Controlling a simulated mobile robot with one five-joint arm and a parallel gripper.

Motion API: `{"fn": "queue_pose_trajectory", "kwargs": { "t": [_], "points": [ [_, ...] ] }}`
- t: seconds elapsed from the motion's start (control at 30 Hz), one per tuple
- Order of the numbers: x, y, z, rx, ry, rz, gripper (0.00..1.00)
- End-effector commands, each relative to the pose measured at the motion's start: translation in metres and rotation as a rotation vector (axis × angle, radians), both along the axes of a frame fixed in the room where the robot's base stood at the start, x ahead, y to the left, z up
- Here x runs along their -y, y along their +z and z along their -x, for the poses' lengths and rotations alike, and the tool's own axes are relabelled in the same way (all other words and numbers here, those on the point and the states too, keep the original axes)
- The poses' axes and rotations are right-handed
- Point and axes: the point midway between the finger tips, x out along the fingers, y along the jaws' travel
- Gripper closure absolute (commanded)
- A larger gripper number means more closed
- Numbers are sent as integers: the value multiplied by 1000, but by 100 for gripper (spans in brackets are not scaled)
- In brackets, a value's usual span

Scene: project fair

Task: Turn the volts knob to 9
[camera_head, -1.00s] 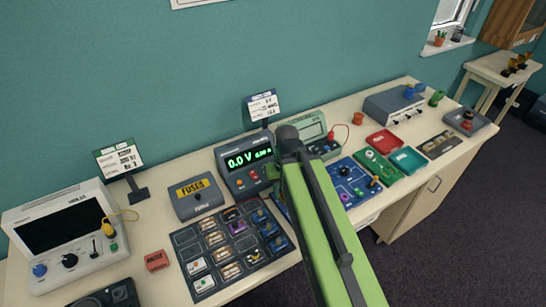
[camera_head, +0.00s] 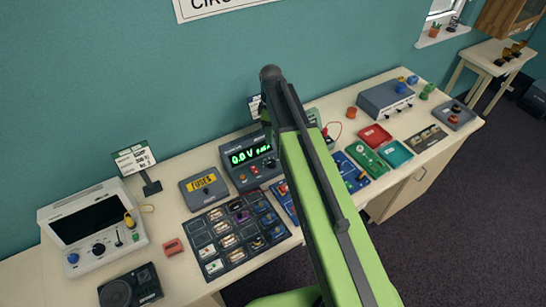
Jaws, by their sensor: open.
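The dark grey power supply (camera_head: 241,174) stands against the wall at the middle of the bench. Its green display (camera_head: 249,155) reads 0.0 V on the left, with a second smaller reading that is hard to make out. Small knobs or terminals show on its lower front, but I cannot tell which is the volts knob. My green arm crosses the view just right of the supply and covers part of its right side. My gripper does not show; it is out of sight behind or beyond the arm.
A fuse box (camera_head: 204,188) and a dark fuse board (camera_head: 211,226) lie left of and in front of the supply. An oscilloscope (camera_head: 54,203) stands at far left. Trays and a grey box (camera_head: 382,98) fill the right side. Open floor (camera_head: 455,240) lies at lower right.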

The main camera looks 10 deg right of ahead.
Motion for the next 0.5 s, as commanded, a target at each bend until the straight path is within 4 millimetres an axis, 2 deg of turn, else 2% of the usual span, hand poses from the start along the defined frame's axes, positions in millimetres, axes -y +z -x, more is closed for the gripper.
{"fn": "queue_pose_trajectory", "kwargs": {
  "t": [0.17, 0.5],
  "points": [
    [0, -25, 0, 0, -2, 0, 45],
    [1, -94, 0, 0, -4, 0, 45]
  ]
}}
